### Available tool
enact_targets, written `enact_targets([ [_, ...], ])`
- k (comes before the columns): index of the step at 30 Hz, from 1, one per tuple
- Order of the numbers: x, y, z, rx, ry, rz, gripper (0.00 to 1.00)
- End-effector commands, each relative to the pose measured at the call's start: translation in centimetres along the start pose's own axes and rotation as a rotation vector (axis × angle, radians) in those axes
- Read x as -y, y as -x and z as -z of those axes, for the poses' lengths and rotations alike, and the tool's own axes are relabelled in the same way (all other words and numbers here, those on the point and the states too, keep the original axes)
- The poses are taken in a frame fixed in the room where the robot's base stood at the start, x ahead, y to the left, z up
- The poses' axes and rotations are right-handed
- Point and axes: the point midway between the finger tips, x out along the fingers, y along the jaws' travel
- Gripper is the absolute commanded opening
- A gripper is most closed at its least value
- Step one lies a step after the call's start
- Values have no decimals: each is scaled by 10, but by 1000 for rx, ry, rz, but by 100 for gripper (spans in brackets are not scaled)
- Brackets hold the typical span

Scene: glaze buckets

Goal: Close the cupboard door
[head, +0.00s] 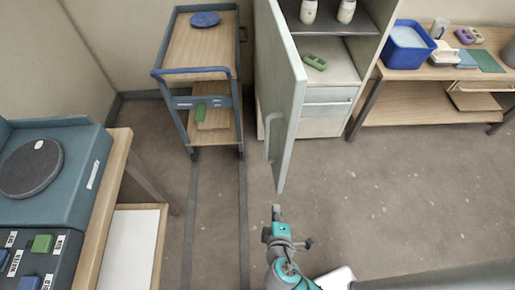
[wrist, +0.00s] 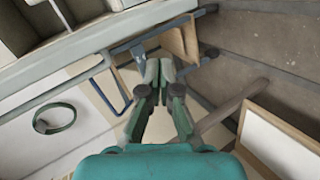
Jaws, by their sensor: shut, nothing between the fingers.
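The cupboard door (head: 287,85) is a pale grey-green panel in the head view. It stands wide open, swung out from the left side of the cupboard (head: 325,128) toward me. Its bar handle (head: 268,138) is on the left face, near the free edge. The cupboard's upper shelves show through the opening. My gripper (head: 276,210) is shut and empty, just in front of the door's near lower corner in the picture, with a visible gap. In the wrist view my gripper's fingers (wrist: 158,70) are together with nothing between them.
A blue trolley (head: 205,72) stands left of the door. A workbench with a turntable (head: 30,168) is at the left. A table with a blue tub (head: 406,46) is right of the cupboard. Bare floor (head: 390,190) lies right of my arm.

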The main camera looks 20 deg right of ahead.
Motion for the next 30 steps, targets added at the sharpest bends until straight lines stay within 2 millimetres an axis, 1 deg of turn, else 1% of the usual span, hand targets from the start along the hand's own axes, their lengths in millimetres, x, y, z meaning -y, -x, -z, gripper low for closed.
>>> enact_targets([
  [1,-10,-8,18,21,30,-44,0],
  [4,-29,-16,44,85,83,-131,0],
  [7,-51,-16,73,152,118,-224,0],
  [10,-72,-8,103,219,133,-317,0],
  [12,-86,1,123,265,133,-376,0],
  [16,-105,20,151,334,117,-462,0],
  [19,-113,32,164,369,104,-503,0],
  [23,-118,38,170,392,95,-525,0],
  [26,-122,35,168,396,94,-528,0],
  [30,-131,21,162,397,94,-528,0],
])
